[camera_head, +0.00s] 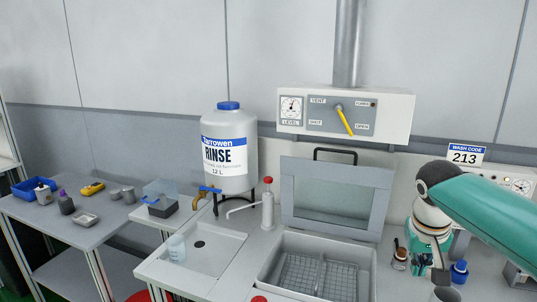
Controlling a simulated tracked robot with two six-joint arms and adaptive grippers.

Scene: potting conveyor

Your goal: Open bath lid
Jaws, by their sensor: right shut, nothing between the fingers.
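The bath (270,268) is a grey basin set in the bench, with a wire rack (315,274) inside it. Its lid (375,225), a grey frame with a clear pane, stands raised at the back edge of the bath. The lid's black handle (335,151) is at its top edge. The bath's opening is uncovered. My right gripper (440,278) is low at the right, beside the bath and apart from the lid. It is shut and empty, partly hidden by my own arm. My left gripper is not in view.
A rinse tank (229,158) and a red-topped pump (268,205) stand left of the lid. A vent control box (390,115) with a yellow lever hangs above. Small bottles, including a blue-capped one (459,271), stand near my right gripper. A sink (205,253) lies left.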

